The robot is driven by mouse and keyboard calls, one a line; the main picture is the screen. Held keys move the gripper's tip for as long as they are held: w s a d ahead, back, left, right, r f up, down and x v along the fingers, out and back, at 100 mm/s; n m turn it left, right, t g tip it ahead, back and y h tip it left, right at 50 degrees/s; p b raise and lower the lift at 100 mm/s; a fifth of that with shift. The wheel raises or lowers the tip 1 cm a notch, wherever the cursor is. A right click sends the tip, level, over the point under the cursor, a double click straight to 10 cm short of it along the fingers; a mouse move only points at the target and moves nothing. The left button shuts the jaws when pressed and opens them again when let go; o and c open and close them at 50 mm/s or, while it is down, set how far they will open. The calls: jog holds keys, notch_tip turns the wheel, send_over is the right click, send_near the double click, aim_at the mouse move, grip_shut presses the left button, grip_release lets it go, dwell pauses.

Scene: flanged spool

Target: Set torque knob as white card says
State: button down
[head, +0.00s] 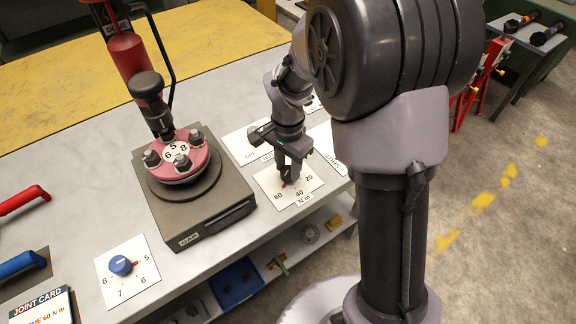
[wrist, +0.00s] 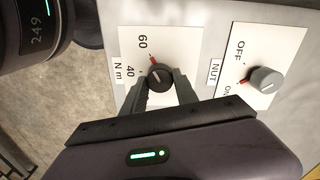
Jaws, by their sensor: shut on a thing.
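The torque knob (wrist: 159,76) is black and stands on a white dial plate (wrist: 182,42) marked 60, 40 and N m in the wrist view. Its red pointer points toward the 60. My gripper (wrist: 164,88) is shut on this knob, one finger on each side.
A blue knob (head: 121,265) with marks 5 to 8 sits at the front. A grey machine base (head: 200,215) carries a red flanged spool (head: 178,160) under a red tool. The NUT knob (wrist: 265,80) is close beside my gripper. Red and blue handles lie left.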

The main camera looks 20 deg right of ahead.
aim_at(288, 170)
jog(key=c, duration=0.9)
grip_release()
jog(key=shift+c, duration=0.2)
jog(key=shift+r, duration=0.15)
notch_tip(288, 170, up, 17)
jog(key=p, duration=0.7)
jog(key=shift+r, duration=0.1)
